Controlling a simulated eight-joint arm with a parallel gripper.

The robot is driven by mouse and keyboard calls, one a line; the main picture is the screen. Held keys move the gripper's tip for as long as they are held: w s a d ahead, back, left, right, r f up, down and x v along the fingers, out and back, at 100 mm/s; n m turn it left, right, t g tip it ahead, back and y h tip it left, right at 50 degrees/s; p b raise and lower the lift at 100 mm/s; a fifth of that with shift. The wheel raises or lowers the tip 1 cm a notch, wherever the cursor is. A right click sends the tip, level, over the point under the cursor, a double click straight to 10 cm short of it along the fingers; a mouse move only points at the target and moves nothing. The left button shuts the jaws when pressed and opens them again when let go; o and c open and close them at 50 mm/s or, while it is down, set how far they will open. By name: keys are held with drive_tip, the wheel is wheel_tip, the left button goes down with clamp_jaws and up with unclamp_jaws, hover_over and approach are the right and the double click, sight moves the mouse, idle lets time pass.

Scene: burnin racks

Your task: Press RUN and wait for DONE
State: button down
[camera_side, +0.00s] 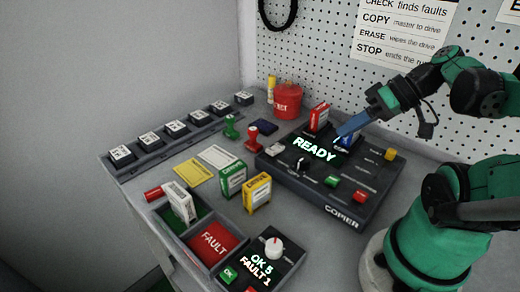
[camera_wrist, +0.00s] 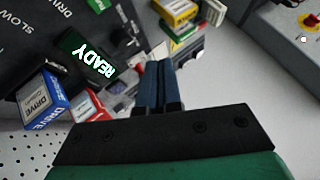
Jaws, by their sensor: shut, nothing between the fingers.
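The dark copier box (camera_side: 345,213) stands on the bench, and its lit display (camera_side: 314,149) reads READY; the display also shows in the wrist view (camera_wrist: 92,52). On its top are a green button (camera_side: 331,181), a red button (camera_side: 360,196), a yellow button (camera_side: 389,154) and a knob (camera_side: 303,163). The button labels are too small to read. A red drive (camera_side: 319,116) and a blue drive (camera_side: 346,141) stand upright at its back. My gripper (camera_side: 338,133), with blue fingers, is shut and empty above the back of the copier, near these drives; the fingers also show in the wrist view (camera_wrist: 157,68).
Green (camera_side: 232,180) and yellow (camera_side: 257,191) drives stand left of the copier. A tray with a red FAULT section (camera_side: 215,243) and a counter box (camera_side: 283,272) reading OK 5, FAULT 1 are in front. Stamps and a red pot (camera_side: 288,101) stand behind.

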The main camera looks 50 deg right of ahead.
sight(338, 180)
idle(0.4)
drive_tip(key=shift+f, duration=4.25)
drive_tip(key=shift+r, duration=2.45)
